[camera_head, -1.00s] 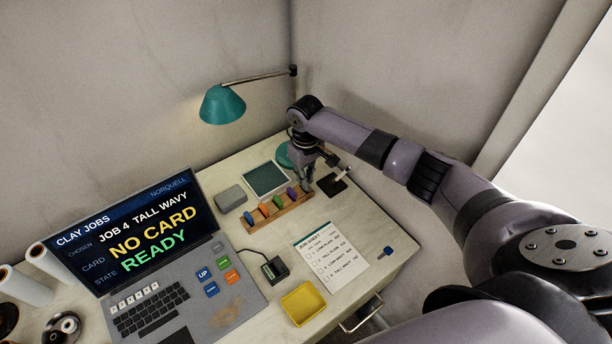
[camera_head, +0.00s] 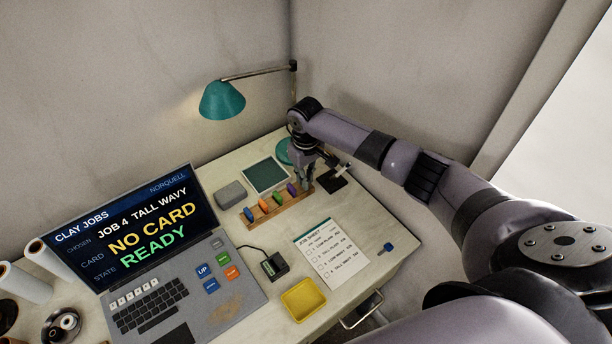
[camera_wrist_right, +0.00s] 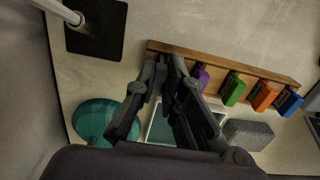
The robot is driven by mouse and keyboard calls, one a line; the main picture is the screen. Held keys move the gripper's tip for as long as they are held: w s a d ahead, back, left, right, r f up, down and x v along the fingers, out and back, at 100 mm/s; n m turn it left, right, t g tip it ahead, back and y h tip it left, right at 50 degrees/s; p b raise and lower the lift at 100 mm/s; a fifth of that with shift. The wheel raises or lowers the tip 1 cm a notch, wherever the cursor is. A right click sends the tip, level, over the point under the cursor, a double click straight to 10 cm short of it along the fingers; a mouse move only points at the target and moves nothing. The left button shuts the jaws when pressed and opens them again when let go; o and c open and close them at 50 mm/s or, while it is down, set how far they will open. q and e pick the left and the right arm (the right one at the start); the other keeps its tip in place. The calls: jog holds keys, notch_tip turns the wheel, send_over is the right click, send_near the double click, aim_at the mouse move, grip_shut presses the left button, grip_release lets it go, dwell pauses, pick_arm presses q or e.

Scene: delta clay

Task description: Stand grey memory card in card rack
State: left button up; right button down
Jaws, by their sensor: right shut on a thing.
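The wooden card rack (camera_head: 280,207) lies at the back of the desk, with blue, orange, green and purple cards standing in it. My right gripper (camera_head: 306,186) points down at the rack's right end, beside the purple card (camera_head: 292,189). In the right wrist view the gripper (camera_wrist_right: 168,62) is at the rack's (camera_wrist_right: 215,61) left end, its fingers close together. It is shut on the grey memory card, which the fingers hide almost wholly; I cannot tell how deep it sits in the rack. My left gripper is out of view.
A grey block (camera_head: 230,195), a dark green pad (camera_head: 266,175) and a teal lamp (camera_head: 222,101) stand behind the rack. A dark square base with a rod (camera_head: 332,181) is close right of the gripper. Laptop (camera_head: 150,250), card reader (camera_head: 274,266), yellow tray (camera_head: 303,299) and job sheet (camera_head: 331,250) lie in front.

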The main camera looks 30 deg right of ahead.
jog(key=c, duration=1.6)
grip_release()
jog(key=shift+o, duration=0.2)
jog(key=shift+o, duration=1.4)
notch_tip(320, 180, up, 7)
jog(key=p, duration=0.8)
jog(key=shift+r, duration=0.1)
